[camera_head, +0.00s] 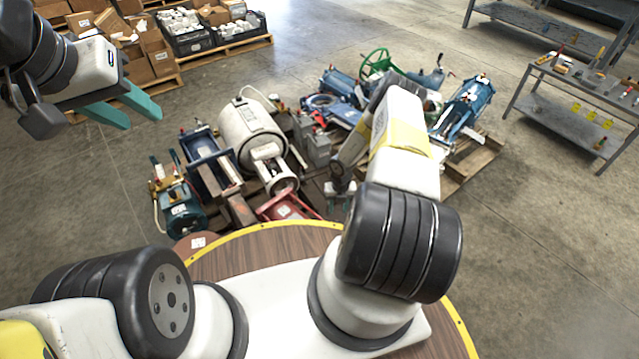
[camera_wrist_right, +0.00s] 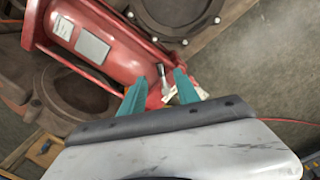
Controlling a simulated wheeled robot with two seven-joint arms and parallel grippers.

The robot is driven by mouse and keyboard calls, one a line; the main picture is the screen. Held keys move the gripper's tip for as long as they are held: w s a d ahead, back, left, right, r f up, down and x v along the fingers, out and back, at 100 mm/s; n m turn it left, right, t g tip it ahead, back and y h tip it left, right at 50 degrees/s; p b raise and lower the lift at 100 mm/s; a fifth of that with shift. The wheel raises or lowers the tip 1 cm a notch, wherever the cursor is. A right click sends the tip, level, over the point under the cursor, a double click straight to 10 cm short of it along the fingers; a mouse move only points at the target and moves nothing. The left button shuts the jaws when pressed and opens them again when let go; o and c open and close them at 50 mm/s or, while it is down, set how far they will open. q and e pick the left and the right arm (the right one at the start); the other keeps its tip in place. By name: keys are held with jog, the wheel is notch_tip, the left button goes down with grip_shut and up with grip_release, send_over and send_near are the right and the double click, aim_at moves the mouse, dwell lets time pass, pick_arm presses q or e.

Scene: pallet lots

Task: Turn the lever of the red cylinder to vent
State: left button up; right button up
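The red cylinder (camera_wrist_right: 118,48), with pale labels, lies at the upper left of the right wrist view; part of it shows in the head view (camera_head: 288,207). A small lever (camera_wrist_right: 162,76) with a dark tip and light metal stem stands at its near end, by a pale tag-like piece (camera_wrist_right: 196,94). My right gripper (camera_wrist_right: 160,80) has its teal fingers apart, one on each side of the lever in the picture; I cannot tell whether they touch it. In the head view it is small, beside the cylinder (camera_head: 340,194). My left gripper (camera_head: 142,110) is open and empty, raised at upper left.
Pallets crowded with machine parts surround the cylinder, including a white tank (camera_head: 250,132), a teal motor (camera_head: 182,208) and a green handwheel (camera_head: 376,64). Boxes and crates (camera_head: 190,40) stand at the back left. A grey cart (camera_head: 560,95) stands right. Open floor lies between.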

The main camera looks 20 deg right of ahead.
aim_at(337, 221)
notch_tip(337, 221, down, 8)
jog(key=shift+r, duration=0.15)
jog(key=shift+c, duration=0.2)
grip_shut()
dwell(1.5)
